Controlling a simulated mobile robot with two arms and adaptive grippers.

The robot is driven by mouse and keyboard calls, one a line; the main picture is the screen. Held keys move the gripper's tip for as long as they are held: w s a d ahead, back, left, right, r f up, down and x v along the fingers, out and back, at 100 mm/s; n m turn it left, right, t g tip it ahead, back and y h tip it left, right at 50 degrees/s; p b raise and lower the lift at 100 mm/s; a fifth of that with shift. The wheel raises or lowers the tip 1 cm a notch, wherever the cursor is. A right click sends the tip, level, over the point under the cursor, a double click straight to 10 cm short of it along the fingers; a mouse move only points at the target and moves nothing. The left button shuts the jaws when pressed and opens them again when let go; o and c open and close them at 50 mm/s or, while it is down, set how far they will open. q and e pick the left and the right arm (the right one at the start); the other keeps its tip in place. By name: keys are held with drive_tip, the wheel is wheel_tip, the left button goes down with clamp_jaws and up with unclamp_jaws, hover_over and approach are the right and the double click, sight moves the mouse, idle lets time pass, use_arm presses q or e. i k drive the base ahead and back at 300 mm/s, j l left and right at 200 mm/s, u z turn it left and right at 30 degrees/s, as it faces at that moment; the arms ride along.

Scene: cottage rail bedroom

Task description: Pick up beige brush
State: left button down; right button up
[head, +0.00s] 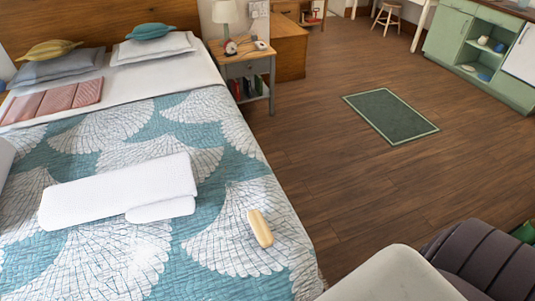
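The beige brush (260,228) lies on the patterned quilt of the bed (222,275), near the bed's right edge. It is a small, pale, rounded oblong; bristles cannot be made out. Nothing covers it. Neither my left nor my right gripper is in view.
A nightstand (246,70) with a lamp stands beyond the bed. A green rug (390,115) lies on the open wooden floor. A dark ribbed seat-like object (490,260) is at lower right.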

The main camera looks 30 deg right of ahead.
sight(263, 235)
drive_tip(key=z, duration=0.9)
